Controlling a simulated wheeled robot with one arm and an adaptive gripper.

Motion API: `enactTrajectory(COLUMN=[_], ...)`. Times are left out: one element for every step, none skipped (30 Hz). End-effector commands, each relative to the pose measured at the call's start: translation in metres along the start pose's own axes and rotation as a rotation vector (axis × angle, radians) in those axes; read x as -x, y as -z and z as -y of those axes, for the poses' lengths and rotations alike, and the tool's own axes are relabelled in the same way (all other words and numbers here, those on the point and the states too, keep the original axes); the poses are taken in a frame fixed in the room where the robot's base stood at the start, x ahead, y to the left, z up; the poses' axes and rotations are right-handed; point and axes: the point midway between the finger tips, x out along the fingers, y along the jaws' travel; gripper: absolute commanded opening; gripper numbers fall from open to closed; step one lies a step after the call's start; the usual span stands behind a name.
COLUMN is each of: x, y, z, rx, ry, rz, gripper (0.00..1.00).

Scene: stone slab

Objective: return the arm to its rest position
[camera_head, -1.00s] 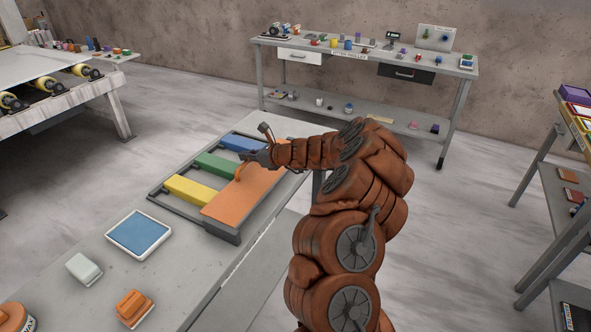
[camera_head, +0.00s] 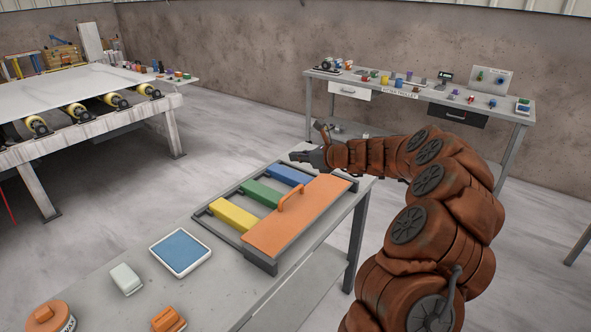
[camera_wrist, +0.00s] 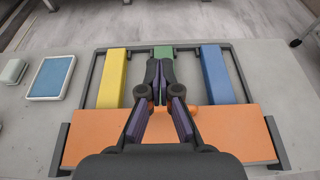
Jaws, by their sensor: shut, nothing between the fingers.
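My gripper (camera_head: 303,156) is shut and empty at the end of my rust-brown arm. In the head view it hangs above the far end of a dark frame (camera_head: 262,265) on the grey bench. An orange panel (camera_head: 318,205) with an arched handle (camera_head: 291,198) lies across the frame's right side. Yellow (camera_head: 232,214), green (camera_head: 260,192) and blue (camera_head: 288,176) bars lie in the frame, side by side. In the wrist view my fingers (camera_wrist: 160,84) are together over the green bar (camera_wrist: 163,51), and they partly hide the orange panel (camera_wrist: 90,138) and its handle.
On the bench (camera_head: 215,298) are a blue-topped tray (camera_head: 180,252), a white block (camera_head: 126,279), an orange block (camera_head: 168,320) and an orange round tin (camera_head: 48,317). Open floor lies between.

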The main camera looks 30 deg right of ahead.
Motion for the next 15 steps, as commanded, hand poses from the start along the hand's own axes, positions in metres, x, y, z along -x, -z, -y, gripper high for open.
enactTrajectory(x=[0.003,0.004,0.005,0.005,0.006,0.006,0.006,0.006,0.006,0.006,0.005,0.004,0.004,0.003,0.001], y=[-0.003,-0.005,-0.007,-0.008,-0.009,-0.009,-0.010,-0.010,-0.011,-0.011,-0.013,-0.016,-0.020,-0.023,-0.029], z=[0.001,0.001,0.001,0.000,0.000,0.000,0.000,0.000,-0.001,-0.003,-0.006,-0.013,-0.021,-0.031,-0.048], rx=[0.001,0.000,-0.001,0.000,-0.001,-0.001,-0.001,-0.001,0.001,0.006,0.015,0.035,0.057,0.087,0.133], ry=[0.001,0.001,0.001,0.001,0.000,0.000,0.000,0.000,-0.002,-0.005,-0.012,-0.025,-0.040,-0.059,-0.090], rz=[0.001,0.001,0.001,0.001,0.001,0.001,0.001,0.001,0.001,0.000,0.000,-0.002,-0.004,-0.007,-0.012], gripper=[0.00,0.00,0.00,0.00,0.00,0.00,0.00,0.00,0.00,0.00,0.00,0.00,0.00,0.00,0.00])
